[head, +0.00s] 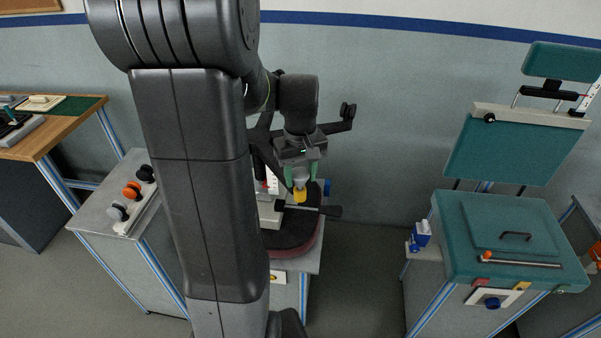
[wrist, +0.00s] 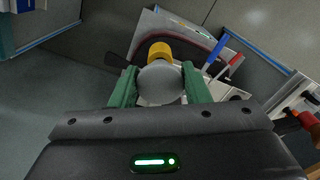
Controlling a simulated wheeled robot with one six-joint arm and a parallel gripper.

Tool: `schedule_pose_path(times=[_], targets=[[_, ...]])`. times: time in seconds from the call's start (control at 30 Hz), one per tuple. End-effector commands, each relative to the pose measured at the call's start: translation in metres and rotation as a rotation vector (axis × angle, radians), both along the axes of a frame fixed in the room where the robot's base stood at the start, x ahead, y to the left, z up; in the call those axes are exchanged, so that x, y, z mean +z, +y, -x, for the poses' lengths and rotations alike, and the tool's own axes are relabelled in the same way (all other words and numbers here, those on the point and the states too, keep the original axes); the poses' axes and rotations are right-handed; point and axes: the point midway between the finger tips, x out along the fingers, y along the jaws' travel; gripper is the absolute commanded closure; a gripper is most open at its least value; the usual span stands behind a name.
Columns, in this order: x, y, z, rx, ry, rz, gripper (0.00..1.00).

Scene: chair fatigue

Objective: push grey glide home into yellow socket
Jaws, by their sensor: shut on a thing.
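My gripper (head: 301,177) has green fingers shut on the grey glide (wrist: 160,84), with one finger on each side of it. The glide (head: 301,173) is a pale grey rounded piece pointing down. The yellow socket (head: 300,194) is directly below it in the head view, and it shows just beyond the glide in the wrist view (wrist: 160,50). The two look lined up and meet or nearly meet. The glide hides part of the socket in the wrist view, so I cannot tell how deep it sits.
The socket is over a dark, red-edged round seat (head: 296,230) on a grey bench, with a black lever (head: 330,210) at right. A blue-handled tool (wrist: 214,52) is close by. Left, a grey cabinet bears several knobs (head: 131,190).

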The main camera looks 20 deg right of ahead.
Motion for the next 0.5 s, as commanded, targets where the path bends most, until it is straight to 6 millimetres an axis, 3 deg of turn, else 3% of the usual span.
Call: schedule_pose_path(times=[0.5], targets=[[-0.014,0.000,0.000,0.000,0.000,0.000,0.78]])
